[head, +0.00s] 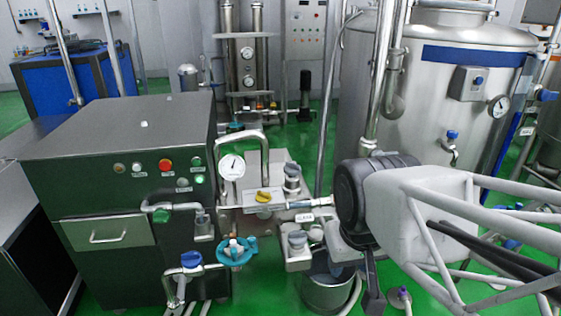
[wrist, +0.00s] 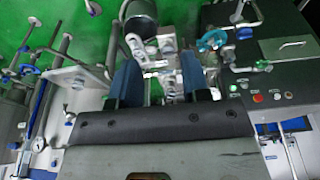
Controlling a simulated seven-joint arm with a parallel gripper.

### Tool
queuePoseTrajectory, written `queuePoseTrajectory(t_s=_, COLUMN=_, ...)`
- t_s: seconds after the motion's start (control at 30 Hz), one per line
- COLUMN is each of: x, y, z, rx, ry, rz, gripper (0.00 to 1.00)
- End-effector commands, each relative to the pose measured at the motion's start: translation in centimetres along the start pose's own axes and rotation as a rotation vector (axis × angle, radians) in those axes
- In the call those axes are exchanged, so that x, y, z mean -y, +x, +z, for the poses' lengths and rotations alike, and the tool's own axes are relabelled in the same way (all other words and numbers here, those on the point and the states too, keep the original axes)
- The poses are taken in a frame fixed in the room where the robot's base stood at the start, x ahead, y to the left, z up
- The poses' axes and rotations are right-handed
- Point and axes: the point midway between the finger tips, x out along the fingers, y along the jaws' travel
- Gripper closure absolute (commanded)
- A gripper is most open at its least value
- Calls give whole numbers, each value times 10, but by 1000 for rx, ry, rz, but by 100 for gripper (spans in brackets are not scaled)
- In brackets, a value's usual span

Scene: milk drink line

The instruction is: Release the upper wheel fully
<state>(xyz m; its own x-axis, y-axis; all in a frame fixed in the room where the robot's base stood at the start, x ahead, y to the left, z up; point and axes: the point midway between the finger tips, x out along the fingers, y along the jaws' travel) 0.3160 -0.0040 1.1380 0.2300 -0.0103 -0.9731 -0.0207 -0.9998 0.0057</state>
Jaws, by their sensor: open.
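The clearest wheel is a teal handwheel (head: 237,251) low on the pipework in front of the dark cabinet; it also shows in the wrist view (wrist: 212,41). Two grey-blue knobs, an upper one (head: 292,170) and a lower one (head: 297,239), sit on metal blocks to its right. I cannot tell which of these is the upper wheel. My gripper (wrist: 158,66) is open, its two dark fingers apart on either side of metal fittings in the wrist view. I see no contact with a wheel. In the head view my arm hides part of the pipework.
A dark cabinet (head: 120,205) with buttons stands at left. A pressure gauge (head: 232,167) and a yellow handle (head: 264,196) are on the pipework. A metal bucket (head: 328,290) stands below my gripper. A large steel tank (head: 430,100) stands behind my arm.

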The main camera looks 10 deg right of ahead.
Motion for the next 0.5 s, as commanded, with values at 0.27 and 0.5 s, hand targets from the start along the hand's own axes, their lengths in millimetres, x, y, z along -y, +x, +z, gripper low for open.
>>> queuePoseTrajectory(t_s=0.27, x=0, y=-2, z=-8, rx=2, ry=23, rz=0, gripper=61)
queuePoseTrajectory(t_s=0.5, x=-1, y=-8, z=-43, rx=15, ry=126, rz=1, gripper=61)
